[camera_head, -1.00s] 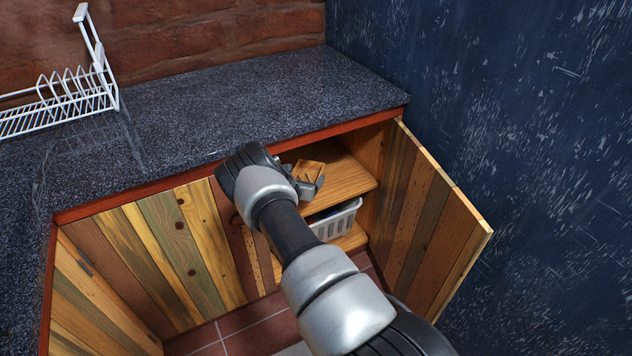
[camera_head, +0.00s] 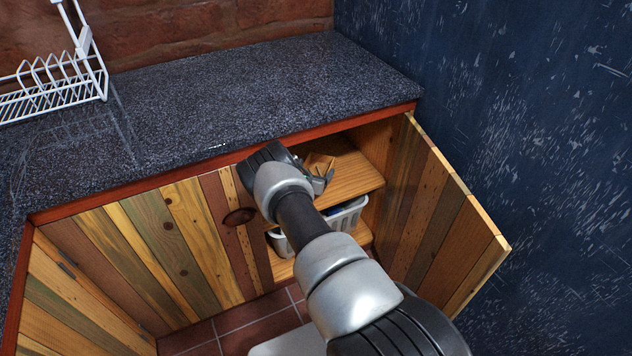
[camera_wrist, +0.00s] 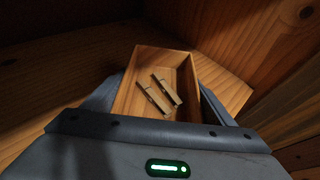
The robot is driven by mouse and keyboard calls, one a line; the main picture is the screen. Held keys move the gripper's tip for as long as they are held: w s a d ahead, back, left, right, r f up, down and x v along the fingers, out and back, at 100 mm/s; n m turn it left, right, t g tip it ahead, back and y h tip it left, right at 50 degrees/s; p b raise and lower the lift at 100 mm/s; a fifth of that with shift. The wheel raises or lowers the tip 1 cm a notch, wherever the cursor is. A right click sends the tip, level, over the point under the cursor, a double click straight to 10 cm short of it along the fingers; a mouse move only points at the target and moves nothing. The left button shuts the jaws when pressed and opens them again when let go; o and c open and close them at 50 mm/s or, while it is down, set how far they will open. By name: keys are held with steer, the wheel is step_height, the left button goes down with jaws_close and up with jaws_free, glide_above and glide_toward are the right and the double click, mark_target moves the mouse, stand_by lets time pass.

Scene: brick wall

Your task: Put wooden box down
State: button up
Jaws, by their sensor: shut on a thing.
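The wooden box (camera_wrist: 163,57) is a small open tray of light wood. Two wooden clothes pegs (camera_wrist: 166,91) lie inside it. My gripper (camera_wrist: 158,104) is shut on the box, with a finger along each side. In the head view, the box (camera_head: 320,161) shows partly behind my gripper (camera_head: 318,181), inside the open cabinet at the upper shelf (camera_head: 355,177). The shelf boards also show around the box in the wrist view (camera_wrist: 65,88). I cannot tell whether the box touches the shelf.
The cabinet door (camera_head: 440,210) stands open on the right. A white basket (camera_head: 349,215) sits on the lower shelf. The dark countertop (camera_head: 240,95) overhangs the cabinet, with a white dish rack (camera_head: 50,95) at its left. Bare shelf shows right of the box.

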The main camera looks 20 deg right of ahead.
steer(key=shift+f+b, duration=0.65)
steer(key=shift+f, duration=1.25)
steer(key=shift+f, duration=0.1)
steer(key=o, duration=1.1)
steer(key=shift+f, duration=0.1)
steer(key=shift+s+a+r, duration=0.15)
steer(key=shift+a+r, duration=0.05)
steer(key=shift+r, duration=0.2)
steer(key=p+v, duration=0.4)
steer(key=v, duration=0.7)
steer(key=shift+s+a+f+p, duration=0.1)
steer(key=shift+s+a+p, duration=0.1)
steer(key=shift+p, duration=0.1)
steer(key=shift+d, duration=0.1)
